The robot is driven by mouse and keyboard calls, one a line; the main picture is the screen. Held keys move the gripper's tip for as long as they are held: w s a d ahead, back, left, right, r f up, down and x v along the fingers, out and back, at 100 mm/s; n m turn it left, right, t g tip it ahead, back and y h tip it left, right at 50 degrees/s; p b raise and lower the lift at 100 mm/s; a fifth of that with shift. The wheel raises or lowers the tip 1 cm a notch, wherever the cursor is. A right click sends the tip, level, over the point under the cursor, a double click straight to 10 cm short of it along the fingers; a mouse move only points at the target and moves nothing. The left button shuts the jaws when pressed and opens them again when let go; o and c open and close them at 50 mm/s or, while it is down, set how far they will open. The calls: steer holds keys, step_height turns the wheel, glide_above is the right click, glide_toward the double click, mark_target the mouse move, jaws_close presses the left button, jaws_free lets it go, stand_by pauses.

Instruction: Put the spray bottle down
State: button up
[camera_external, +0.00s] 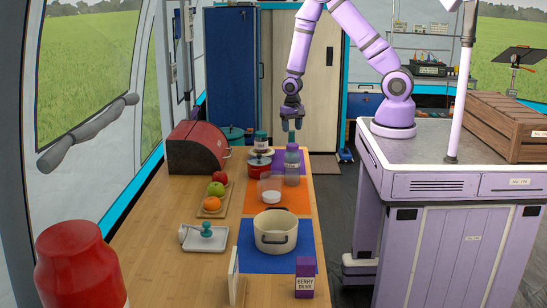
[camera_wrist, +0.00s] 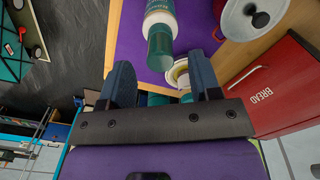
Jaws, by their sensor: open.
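The bottle with a teal-green top, which I take for the spray bottle (camera_external: 292,160), stands upright on the purple mat (camera_external: 303,165) near the counter's right edge. In the wrist view the bottle (camera_wrist: 160,32) shows its green top and pale label beyond my fingertips. My gripper (camera_external: 291,122) points down just above it. The fingers (camera_wrist: 165,75) are apart, with no bottle clamped between them. Whether a fingertip touches the bottle's top cannot be told.
The red bread box (camera_external: 198,148) is farther left. Floor lies right of the counter.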

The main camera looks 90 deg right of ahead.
step_height(320, 180, up, 7)
steer(key=shift+r, duration=0.1)
steer(key=s+a+r+n+t, duration=0.1)
steer(key=s+a+r+n, duration=0.25)
steer(key=r, duration=0.65)
steer(key=s+a+r+n+t, duration=0.2)
steer(key=a+r, duration=0.2)
steer(key=r, duration=0.6)
steer(key=s+a+r+n+t, duration=0.1)
steer(key=s+a+r+n, duration=0.1)
steer(key=s+r, duration=0.3)
steer(key=s+a+r+n+t, duration=0.1)
steer(key=s+a+r+n, duration=0.2)
steer(key=s+r, duration=0.3)
steer(key=s+n, duration=0.1)
steer(key=s, duration=0.3)
steer(key=shift+s+a+r, duration=0.3)
